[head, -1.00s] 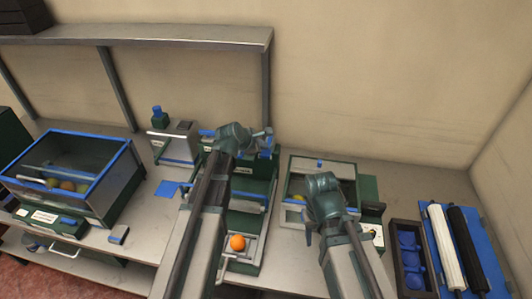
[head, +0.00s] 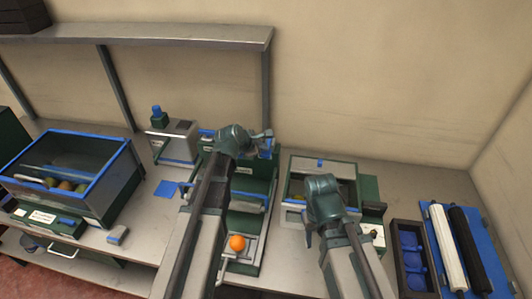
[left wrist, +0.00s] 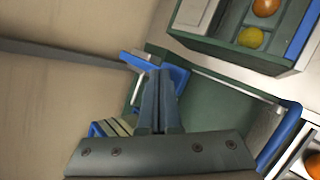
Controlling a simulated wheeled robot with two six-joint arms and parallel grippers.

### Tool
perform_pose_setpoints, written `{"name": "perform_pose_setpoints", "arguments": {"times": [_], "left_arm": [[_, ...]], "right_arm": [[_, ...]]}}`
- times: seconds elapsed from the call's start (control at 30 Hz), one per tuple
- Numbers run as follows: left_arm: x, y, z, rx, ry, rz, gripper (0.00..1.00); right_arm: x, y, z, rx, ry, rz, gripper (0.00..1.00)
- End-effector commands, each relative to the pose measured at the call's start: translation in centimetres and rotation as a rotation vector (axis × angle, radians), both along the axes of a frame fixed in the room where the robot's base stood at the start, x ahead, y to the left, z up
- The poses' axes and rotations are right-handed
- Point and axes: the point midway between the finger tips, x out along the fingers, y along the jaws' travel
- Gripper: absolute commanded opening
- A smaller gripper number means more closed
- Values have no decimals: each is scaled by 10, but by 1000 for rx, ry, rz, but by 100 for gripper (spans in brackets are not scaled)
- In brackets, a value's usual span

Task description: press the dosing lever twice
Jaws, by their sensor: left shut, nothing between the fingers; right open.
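The green machine (head: 250,185) stands mid-table, with an orange (head: 237,243) on its lower front tray. My left gripper (head: 268,134) is over the machine's upper back, shut and empty. In the left wrist view its closed fingers (left wrist: 158,78) point at blue parts (left wrist: 179,76) at the machine's top. A blue bar (left wrist: 140,61) lies just beyond the fingertips. I cannot tell which blue part is the dosing lever, or whether the fingers touch it; the arm hides much of the machine. My right gripper (head: 309,236) is open, low in front of the right-hand bin.
A blue-rimmed glass bin (head: 88,192) with several fruits stands at left. A grey box (head: 172,142) with a green bottle is behind. A fruit bin (head: 318,163) is right of the machine. A dark tray (head: 408,253) and rollers (head: 447,246) lie far right.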

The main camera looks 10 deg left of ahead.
Motion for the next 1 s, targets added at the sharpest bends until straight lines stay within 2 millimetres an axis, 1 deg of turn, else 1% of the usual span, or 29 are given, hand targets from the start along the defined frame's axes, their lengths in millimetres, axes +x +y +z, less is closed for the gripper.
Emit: {"name": "perform_pose_setpoints", "arguments": {"times": [1.0], "left_arm": [[0,0,-12,0,0,0,0]], "right_arm": [[0,0,-12,0,0,0,50]]}}
